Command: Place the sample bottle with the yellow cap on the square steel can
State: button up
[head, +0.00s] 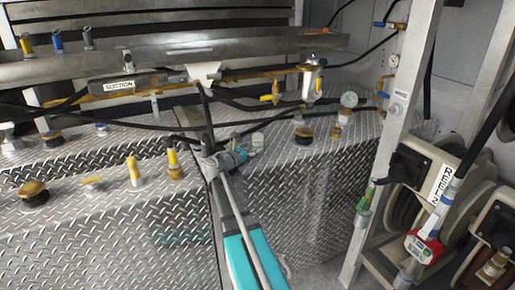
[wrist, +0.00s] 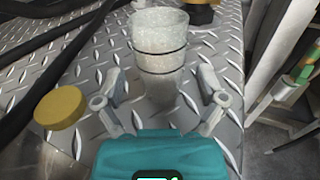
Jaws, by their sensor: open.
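A small bottle with a yellow cap (head: 27,45) stands on the steel shelf at the upper left of the head view, far from my gripper. My gripper (head: 228,155) is low over the diamond-plate tank top. In the wrist view its fingers (wrist: 160,105) are spread with nothing gripped. A pale grey cylinder with two dark bands (wrist: 160,45) stands just beyond the fingertips. A round yellow cap-like disc (wrist: 60,107) is beside the left finger; I cannot tell what it belongs to. I cannot clearly make out a square steel can.
Bottles with a blue cap (head: 58,41) and a grey cap (head: 88,39) share the shelf. Black hoses (head: 120,125) cross above the tanks. Yellow-handled valves (head: 133,170) and a gauge (head: 349,99) stick up. A white post (head: 397,125) and hose reels (head: 425,170) are at right.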

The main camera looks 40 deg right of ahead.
aim_at(261, 142)
jog(key=shift+w+d, duration=0.2)
jog(key=shift+d, duration=1.05)
jog(key=shift+w+d, duration=0.2)
jog(key=shift+d, duration=1)
jog(key=c, duration=1.2)
jog(key=shift+r, duration=0.2)
jog(key=shift+r+p, duration=0.75)
jog(key=shift+p, duration=0.25)
jog(key=s+a+r+p, duration=0.2)
jog(key=s+r+p, duration=0.1)
jog(key=s, duration=0.1)
jog(key=s+a+r+p, duration=0.3)
jog(key=s+r+p, duration=0.1)
jog(key=s+a+r+p, duration=0.2)
jog(key=s+r+p, duration=0.2)
jog(key=shift+a, duration=0.25)
